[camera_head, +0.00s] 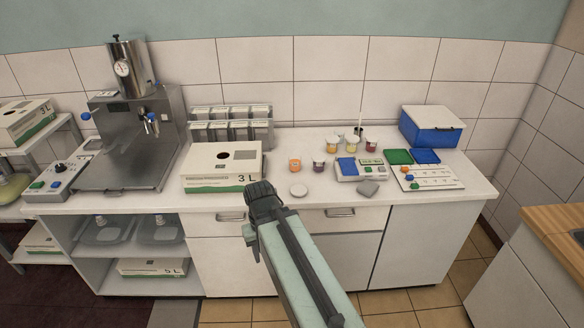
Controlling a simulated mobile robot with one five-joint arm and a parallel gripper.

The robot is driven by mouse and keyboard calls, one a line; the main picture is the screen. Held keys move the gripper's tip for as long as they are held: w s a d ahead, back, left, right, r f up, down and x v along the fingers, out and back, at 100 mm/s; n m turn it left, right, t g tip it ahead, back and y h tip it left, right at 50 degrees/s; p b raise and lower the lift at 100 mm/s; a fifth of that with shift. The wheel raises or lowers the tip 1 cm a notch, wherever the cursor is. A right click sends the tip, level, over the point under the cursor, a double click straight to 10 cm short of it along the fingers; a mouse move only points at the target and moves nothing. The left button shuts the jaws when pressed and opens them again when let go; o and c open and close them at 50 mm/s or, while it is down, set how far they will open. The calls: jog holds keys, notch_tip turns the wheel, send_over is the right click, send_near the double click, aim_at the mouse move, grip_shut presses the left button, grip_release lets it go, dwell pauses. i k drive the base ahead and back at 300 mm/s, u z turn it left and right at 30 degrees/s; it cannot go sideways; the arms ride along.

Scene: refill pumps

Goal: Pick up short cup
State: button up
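Several small cups stand on the white counter (240,203); I cannot tell for sure which is the short cup. An orange-banded cup (295,165) and a cup with a dark purple band (318,166) stand nearest the front. Behind them are two yellow-banded cups (332,145) (345,147) and a dark red cup (370,145). My gripper (260,190) is at the counter's front edge, left of and nearer than the cups. Its fingers point away from the camera, so its opening is hidden.
A white 3 L box (221,157) stands left of the cups. A round white lid (299,190) lies in front of them.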

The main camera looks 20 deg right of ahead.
aim_at(316, 167)
jog(key=u, duration=0.15)
jog(key=i, duration=1)
jog(key=z, duration=0.05)
